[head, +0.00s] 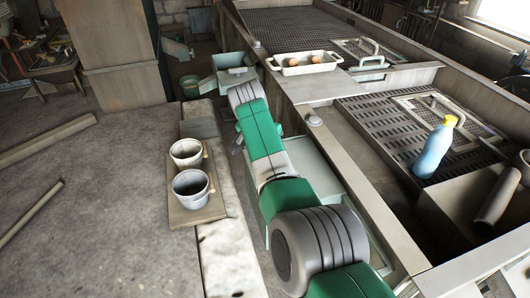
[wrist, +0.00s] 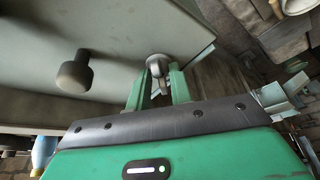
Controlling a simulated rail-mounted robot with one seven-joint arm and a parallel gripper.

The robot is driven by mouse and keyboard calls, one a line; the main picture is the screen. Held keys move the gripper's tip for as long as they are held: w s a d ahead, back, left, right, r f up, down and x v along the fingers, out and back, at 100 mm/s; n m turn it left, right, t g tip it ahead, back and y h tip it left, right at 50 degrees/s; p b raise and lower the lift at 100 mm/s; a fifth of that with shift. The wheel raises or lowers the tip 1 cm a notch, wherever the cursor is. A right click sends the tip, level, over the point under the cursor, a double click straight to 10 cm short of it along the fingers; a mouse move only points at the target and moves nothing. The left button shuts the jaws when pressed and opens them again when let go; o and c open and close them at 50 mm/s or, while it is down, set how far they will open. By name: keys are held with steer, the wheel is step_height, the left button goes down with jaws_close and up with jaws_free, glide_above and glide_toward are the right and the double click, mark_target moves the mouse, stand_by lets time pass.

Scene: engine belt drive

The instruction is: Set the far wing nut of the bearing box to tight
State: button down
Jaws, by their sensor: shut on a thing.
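In the wrist view my gripper (wrist: 159,84) has its two green fingers on either side of a small pale metal part (wrist: 158,66), which looks like a wing nut, at the edge of a grey metal panel (wrist: 120,30). The fingers are shut on it. Its wings are mostly hidden between the fingers, so its turn angle is hard to tell. A dark round knob (wrist: 75,73) stands on the same panel to the left, apart from the gripper. In the head view my arm reaches away along the machine's side, and the fingers are hidden behind it.
In the head view, two cups (head: 190,190) stand on a board left of my arm. A white tray (head: 303,63) and a blue bottle (head: 433,150) are on the machine at right. A metal rim (head: 345,185) runs close beside my arm. The floor at left is mostly open.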

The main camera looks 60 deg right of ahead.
stand_by(0.4)
steer(key=c, duration=1.3)
jaws_free()
steer(key=shift+o, duration=0.2)
steer(key=shift+r, duration=0.1)
steer(key=shift+a+r, duration=0.1)
steer(key=shift+r, duration=0.25)
steer(key=p+v, duration=0.2)
steer(key=v, duration=0.5)
